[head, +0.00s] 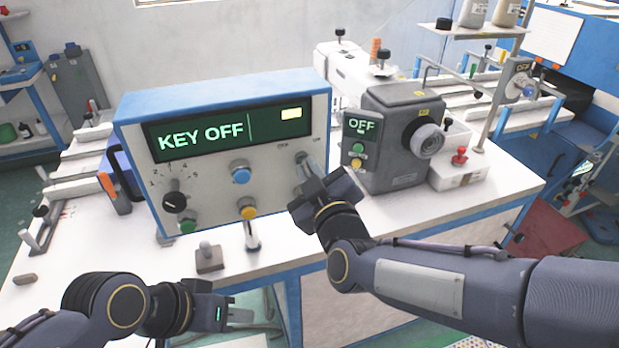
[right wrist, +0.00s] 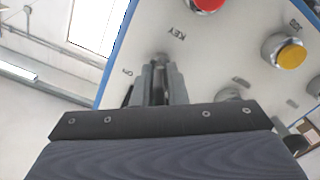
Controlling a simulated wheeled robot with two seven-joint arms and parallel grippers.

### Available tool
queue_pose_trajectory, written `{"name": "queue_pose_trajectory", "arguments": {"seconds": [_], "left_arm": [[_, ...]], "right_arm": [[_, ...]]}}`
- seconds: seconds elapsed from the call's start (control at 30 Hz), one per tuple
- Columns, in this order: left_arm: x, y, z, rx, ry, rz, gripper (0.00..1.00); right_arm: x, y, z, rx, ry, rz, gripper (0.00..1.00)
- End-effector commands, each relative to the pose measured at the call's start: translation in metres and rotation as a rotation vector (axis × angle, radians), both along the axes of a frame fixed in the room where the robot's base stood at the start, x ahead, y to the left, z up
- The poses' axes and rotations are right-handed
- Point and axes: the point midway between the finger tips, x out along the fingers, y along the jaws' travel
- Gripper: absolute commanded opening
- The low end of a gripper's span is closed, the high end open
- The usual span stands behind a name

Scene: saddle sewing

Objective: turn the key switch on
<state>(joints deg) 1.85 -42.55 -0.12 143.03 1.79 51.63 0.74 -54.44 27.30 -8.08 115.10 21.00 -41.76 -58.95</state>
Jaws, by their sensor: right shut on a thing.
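The control box (head: 222,112) stands on the white table, and its green display (head: 200,134) reads "KEY OFF". My right gripper (head: 306,172) is at the right part of the box's front panel, shut on the key switch there. In the right wrist view its fingers (right wrist: 158,84) point at the panel below the "KEY" lettering and close together on the switch. The key itself is mostly hidden behind the fingers, so its angle cannot be read. My left gripper (head: 222,313) is low in front of the table, away from the box; its jaw opening is unclear.
The panel also carries a black rotary knob (head: 175,202), a blue button (head: 240,173) and a yellow button (head: 247,208). A small lever (head: 208,257) stands on the table in front. A grey machine head (head: 395,135) with an "OFF" display stands close right of my right gripper.

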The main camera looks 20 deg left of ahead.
Motion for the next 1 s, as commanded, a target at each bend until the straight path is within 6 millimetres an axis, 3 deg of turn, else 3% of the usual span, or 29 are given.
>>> {"name": "queue_pose_trajectory", "arguments": {"seconds": [0.3, 1.0], "left_arm": [[0.0, 0.0, -0.032, 0.0, 0.0, 0.0, 0.36], [0.0, 0.0, -0.075, 0.0, 0.0, 0.0, 0.36]], "right_arm": [[0.0, 0.0, -0.004, 0.247, 0.165, 0.0, 0.0], [0.0, 0.0, -0.003, 0.796, 0.537, 0.0, 0.0]]}}
